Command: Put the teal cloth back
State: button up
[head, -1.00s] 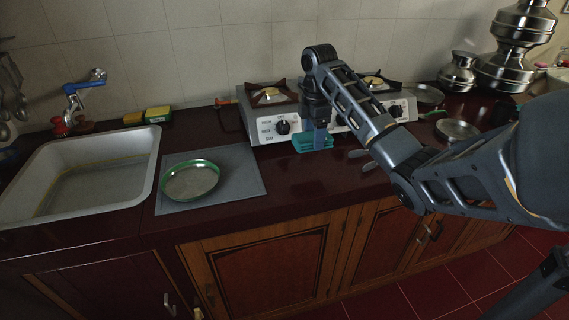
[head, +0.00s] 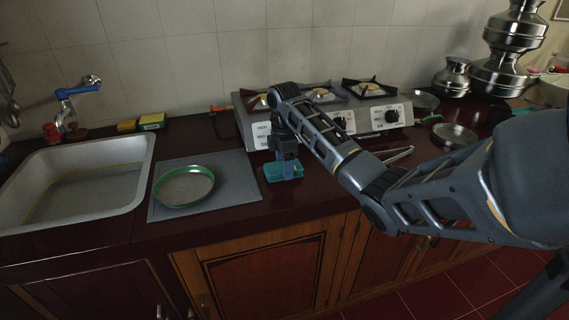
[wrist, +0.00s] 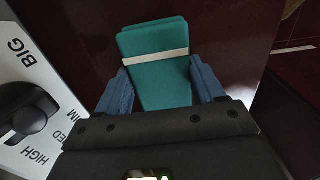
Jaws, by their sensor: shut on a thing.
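The teal cloth (head: 284,171) is a folded block with a pale band across it, seen clearly in the wrist view (wrist: 160,80). My gripper (head: 287,168) points down at the counter in front of the stove. In the wrist view its two blue fingers (wrist: 163,88) are shut on the cloth's two sides. I cannot tell whether the cloth touches the counter or is slightly above it.
A grey mat (head: 240,184) with a green-rimmed round pan (head: 184,187) lies to the left. Beyond it is the sink (head: 135,175). The gas stove (head: 390,114) stands behind my arm. A yellow-green sponge (head: 151,121) sits at the back. Bare counter runs along the front.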

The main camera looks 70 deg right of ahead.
jog(key=o, duration=0.9)
jog(key=shift+f, duration=0.1)
jog(key=shift+o, duration=0.2)
notch_tip(320, 180, up, 12)
jog(key=p, duration=0.4)
